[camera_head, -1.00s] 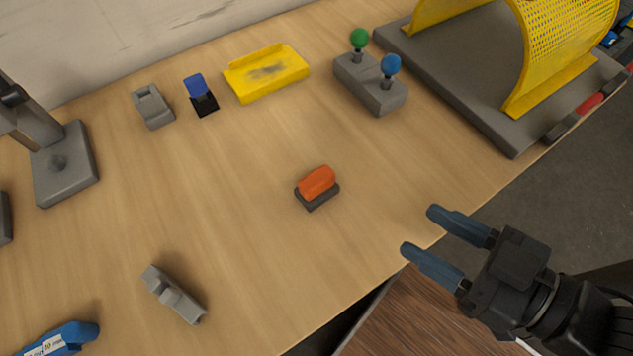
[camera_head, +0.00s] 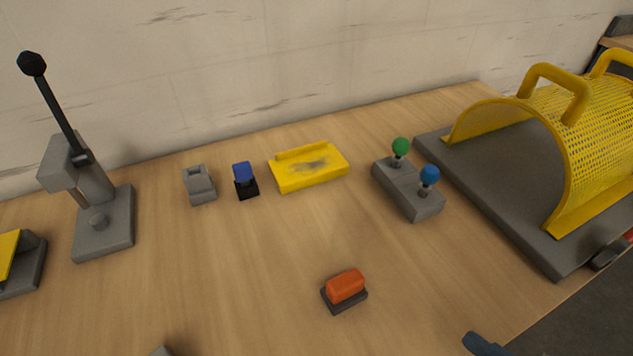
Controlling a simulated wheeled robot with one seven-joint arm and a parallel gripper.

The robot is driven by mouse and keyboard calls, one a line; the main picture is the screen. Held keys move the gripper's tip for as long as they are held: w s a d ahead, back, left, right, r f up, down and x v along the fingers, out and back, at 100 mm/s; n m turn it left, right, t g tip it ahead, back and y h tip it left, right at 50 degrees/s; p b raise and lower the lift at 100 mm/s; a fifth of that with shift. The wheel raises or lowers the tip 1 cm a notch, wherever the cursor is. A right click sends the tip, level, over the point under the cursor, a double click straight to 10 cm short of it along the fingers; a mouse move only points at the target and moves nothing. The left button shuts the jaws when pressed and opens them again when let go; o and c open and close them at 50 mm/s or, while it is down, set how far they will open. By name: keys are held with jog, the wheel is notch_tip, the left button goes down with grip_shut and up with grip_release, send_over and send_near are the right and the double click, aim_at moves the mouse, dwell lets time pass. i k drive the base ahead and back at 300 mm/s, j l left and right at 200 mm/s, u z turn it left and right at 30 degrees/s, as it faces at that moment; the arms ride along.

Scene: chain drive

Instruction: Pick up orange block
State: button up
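The orange block (camera_head: 345,285) sits on a small dark grey base (camera_head: 345,303) on the wooden table, in the lower middle of the head view. Of my gripper, only one blue fingertip (camera_head: 484,345) shows at the bottom edge, to the right of and below the orange block. It is apart from the block. The other finger is outside the frame, so the opening between them cannot be seen.
A grey box with green and blue knobs (camera_head: 409,195) stands behind and right of the block. Further back are a yellow tray (camera_head: 303,176), a blue block (camera_head: 244,173) and a grey piece (camera_head: 199,184). A lever press (camera_head: 105,233) is left; a yellow mesh guard (camera_head: 601,140) is right. Table around the block is clear.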

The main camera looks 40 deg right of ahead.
aim_at(342, 291)
jog(key=k+j+u, duration=0.3)
jog(key=k+j, duration=0.15)
jog(key=k, duration=0.3)
jog(key=k+j+u, duration=0.25)
jog(key=k+j, duration=0.35)
jog(key=k, duration=0.1)
